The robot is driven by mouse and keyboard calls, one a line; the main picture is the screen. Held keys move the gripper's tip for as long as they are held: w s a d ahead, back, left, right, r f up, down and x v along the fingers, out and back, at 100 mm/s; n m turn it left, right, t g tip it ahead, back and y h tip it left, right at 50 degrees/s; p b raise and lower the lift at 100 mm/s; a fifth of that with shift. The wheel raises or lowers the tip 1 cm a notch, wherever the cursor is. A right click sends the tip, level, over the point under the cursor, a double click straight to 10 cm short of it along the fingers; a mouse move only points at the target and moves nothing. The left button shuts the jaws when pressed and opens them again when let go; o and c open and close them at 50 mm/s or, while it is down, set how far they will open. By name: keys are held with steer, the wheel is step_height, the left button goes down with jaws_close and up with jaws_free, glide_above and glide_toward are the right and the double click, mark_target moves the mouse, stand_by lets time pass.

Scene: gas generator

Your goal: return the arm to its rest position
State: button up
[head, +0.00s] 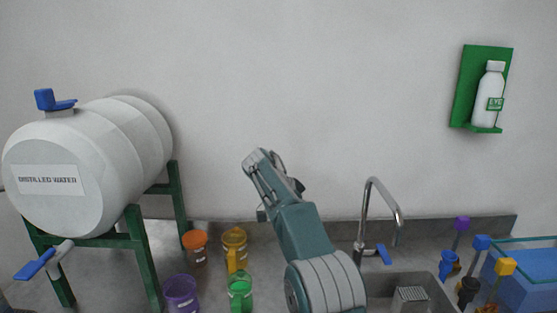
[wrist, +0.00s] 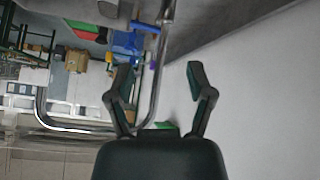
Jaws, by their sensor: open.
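My arm rises from the bottom middle of the head view, in front of the sink counter, and points up and to the left. My gripper (wrist: 160,78) shows in the wrist view with its two dark fingers spread apart and nothing between them. In the head view the arm's end is near the middle against the grey wall, and the fingers are not clear there. The chrome faucet (head: 367,215) stands to the right of the arm; its pipe (wrist: 160,70) also shows behind the fingers in the wrist view.
A white distilled water tank (head: 125,150) on a green stand is at left. Orange (head: 196,245), yellow (head: 235,247), purple (head: 181,293) and green (head: 240,290) mugs stand left of the arm. A sink (head: 428,283), coloured valves and a blue bin (head: 525,270) are at right. An eyewash bottle (head: 489,95) hangs on the wall.

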steer(key=s+d+r+n+t+y, duration=0.1)
steer(key=s+d+r+n+y, duration=0.25)
steer(key=s, duration=0.55)
steer(key=s+d+r+n+t+y, duration=0.1)
steer(key=s+d+r+n, duration=0.25)
steer(key=s+r, duration=0.4)
steer(key=s+f+n+t+y, duration=0.1)
steer(key=s+f, duration=0.5)
steer(key=s, duration=0.6)
steer(key=s+f+n+t+y, duration=0.1)
steer(key=s+f+n, duration=0.4)
steer(key=s, duration=0.8)
steer(key=shift+d+f+n+t+y, duration=0.15)
steer(key=shift+f+n+t+y, duration=0.2)
steer(key=shift+y, duration=0.5)
